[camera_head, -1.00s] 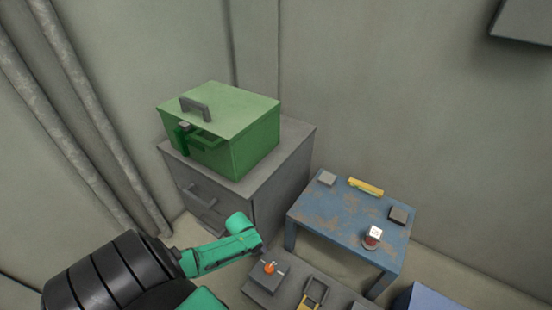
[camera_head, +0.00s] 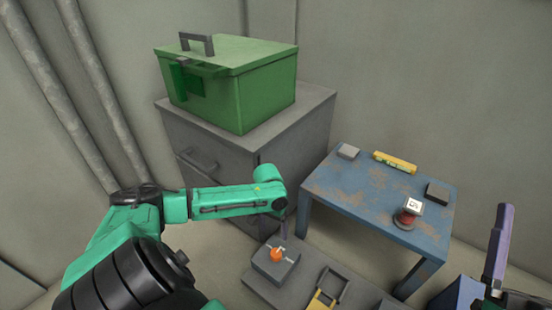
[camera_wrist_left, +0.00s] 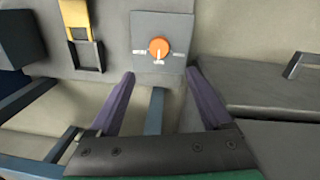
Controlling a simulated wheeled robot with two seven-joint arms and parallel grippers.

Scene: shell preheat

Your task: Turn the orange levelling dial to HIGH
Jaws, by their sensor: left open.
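The orange levelling dial (camera_head: 277,254) sits on a grey box on the low grey bench. In the left wrist view the dial (camera_wrist_left: 159,47) lies just beyond the fingertips, roughly centred between them; its white pointer faces the bottom of that picture. White marks surround it, too small to read. My left gripper (camera_wrist_left: 161,76) is open and empty, its purple fingers apart and not touching the dial. In the head view it is mostly hidden below the wrist, close above the dial. A purple finger of my right gripper (camera_head: 497,245) shows at the right edge; its opening cannot be judged.
A yellow-handled latch (camera_head: 326,298) is beside the dial box. A blue worn table (camera_head: 345,200) holds a yellow cylinder (camera_head: 395,163), grey blocks and a red-based item with a white top (camera_head: 408,216). A green case (camera_head: 240,95) stands on a grey cabinet (camera_head: 305,110).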

